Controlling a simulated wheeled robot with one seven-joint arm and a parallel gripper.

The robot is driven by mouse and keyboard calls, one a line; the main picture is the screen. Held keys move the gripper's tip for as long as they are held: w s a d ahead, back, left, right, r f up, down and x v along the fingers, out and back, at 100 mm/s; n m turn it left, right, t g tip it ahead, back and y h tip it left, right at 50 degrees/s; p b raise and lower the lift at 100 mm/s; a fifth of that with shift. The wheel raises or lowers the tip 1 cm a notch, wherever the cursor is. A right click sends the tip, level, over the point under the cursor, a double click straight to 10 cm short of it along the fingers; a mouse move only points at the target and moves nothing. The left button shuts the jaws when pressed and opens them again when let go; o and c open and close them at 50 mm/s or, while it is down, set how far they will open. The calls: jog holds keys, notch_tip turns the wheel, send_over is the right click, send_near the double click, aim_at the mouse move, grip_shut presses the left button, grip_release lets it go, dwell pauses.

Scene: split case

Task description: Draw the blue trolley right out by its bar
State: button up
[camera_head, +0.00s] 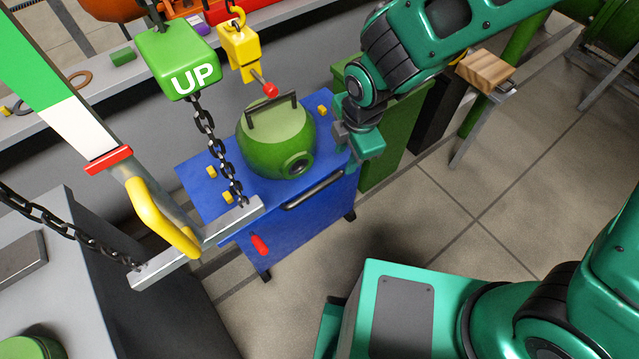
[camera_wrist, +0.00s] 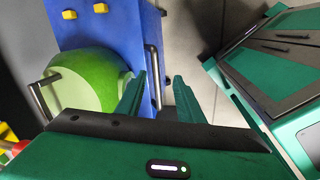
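The blue trolley (camera_head: 240,230) stands against the grey bench, with its dark bar (camera_head: 313,190) along the top of its front face. A round green casing part (camera_head: 275,150) with a dark handle sits on its top. My gripper (camera_head: 362,150) is above and just right of the bar's right end. In the wrist view my gripper (camera_wrist: 160,85) is open and empty. There the bar (camera_wrist: 153,75) appears between the two fingers, apart from them; its depth relative to the fingertips is unclear. The trolley (camera_wrist: 95,30) fills the upper left of that view.
A metal lifting beam (camera_head: 160,272) on chains hangs in front of the trolley's left side. A green UP pendant (camera_head: 180,65) and a yellow switch box (camera_head: 238,52) hang above. A green cabinet (camera_head: 400,140) stands close right. The floor (camera_head: 480,215) at front right is clear.

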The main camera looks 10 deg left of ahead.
aim_at(316, 189)
jog(key=s+a+f+n, duration=0.3)
jog(key=a, duration=0.2)
jog(key=f, duration=0.3)
jog(key=a+f, duration=0.1)
jog(key=f, duration=0.2)
jog(key=w+f, duration=0.1)
jog(key=f, duration=0.3)
jog(key=shift+a, duration=0.25)
jog(key=shift+c, duration=0.3)
grip_shut()
